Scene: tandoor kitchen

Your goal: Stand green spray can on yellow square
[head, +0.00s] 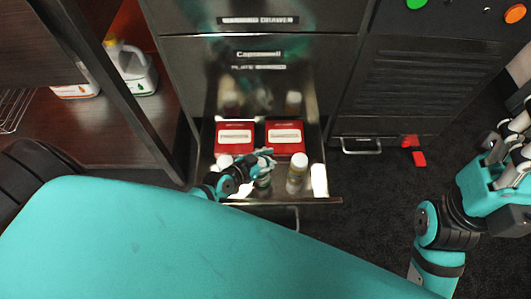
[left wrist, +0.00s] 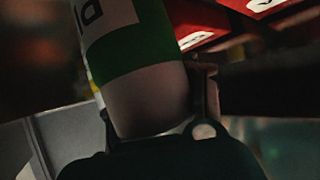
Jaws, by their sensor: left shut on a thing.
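The green spray can (left wrist: 140,66), with a green and white label, fills the upper middle of the left wrist view. Its pale lower part sits between the fingers of my left gripper (left wrist: 157,115), which is shut on it. In the head view my left gripper (head: 262,162) is inside the open drawer, and the can (head: 263,182) shows only in part below the fingers. My right gripper (head: 515,150) is at the right edge of the head view, away from the drawer; its finger opening is unclear. I see no yellow square in either view.
The open drawer (head: 322,182) also holds two red boxes (head: 235,152) and a white-capped bottle (head: 297,175) right of my gripper. White jugs (head: 138,75) stand on the left shelf. Red pieces (head: 419,158) lie at right. Dark floor (head: 365,205) right of the drawer is clear.

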